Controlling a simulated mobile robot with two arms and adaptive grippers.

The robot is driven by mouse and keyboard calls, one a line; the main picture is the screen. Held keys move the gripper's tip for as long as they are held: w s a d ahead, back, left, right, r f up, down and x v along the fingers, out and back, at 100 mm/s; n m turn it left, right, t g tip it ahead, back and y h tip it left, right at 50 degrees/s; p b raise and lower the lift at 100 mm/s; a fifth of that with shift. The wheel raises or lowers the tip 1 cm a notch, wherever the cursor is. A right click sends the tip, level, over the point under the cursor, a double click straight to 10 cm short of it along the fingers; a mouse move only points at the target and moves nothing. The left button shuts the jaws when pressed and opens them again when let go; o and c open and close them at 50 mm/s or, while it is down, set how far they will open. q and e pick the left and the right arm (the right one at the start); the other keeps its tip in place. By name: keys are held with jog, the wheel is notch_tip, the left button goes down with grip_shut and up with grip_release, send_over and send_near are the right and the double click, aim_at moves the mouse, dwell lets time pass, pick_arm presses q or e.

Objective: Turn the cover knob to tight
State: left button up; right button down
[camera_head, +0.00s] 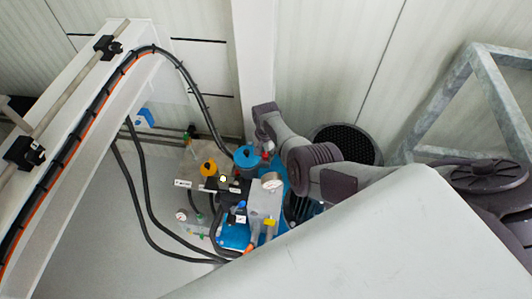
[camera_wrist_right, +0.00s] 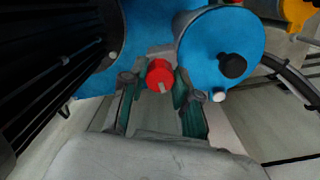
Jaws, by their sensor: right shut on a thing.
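A small red knob (camera_wrist_right: 159,73) with a pale mark on its front edge sits between the fingers of my right gripper (camera_wrist_right: 158,88) in the wrist view. The fingers, with green inner pads, are shut on it. In the head view, a bit of red (camera_head: 266,156) shows at the end of my right arm, beside the blue round cap (camera_head: 246,154) of the pump unit. The right fingertips are mostly hidden there. I take the red knob to be the cover knob; its tightness cannot be read. My left gripper is not in view.
A blue cylinder with a black knob (camera_wrist_right: 232,66) stands close right of the fingers. A dark ribbed motor (camera_wrist_right: 45,70) is at left. A metal frame (camera_head: 480,80) stands at right.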

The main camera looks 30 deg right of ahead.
aim_at(266, 154)
jog(key=shift+m, duration=0.7)
jog(key=c, duration=0.8)
grip_release()
jog(key=shift+c, duration=0.2)
jog(key=shift+r, duration=0.7)
notch_tip(266, 154, up, 11)
jog(key=shift+f, duration=0.2)
jog(key=shift+r, duration=0.1)
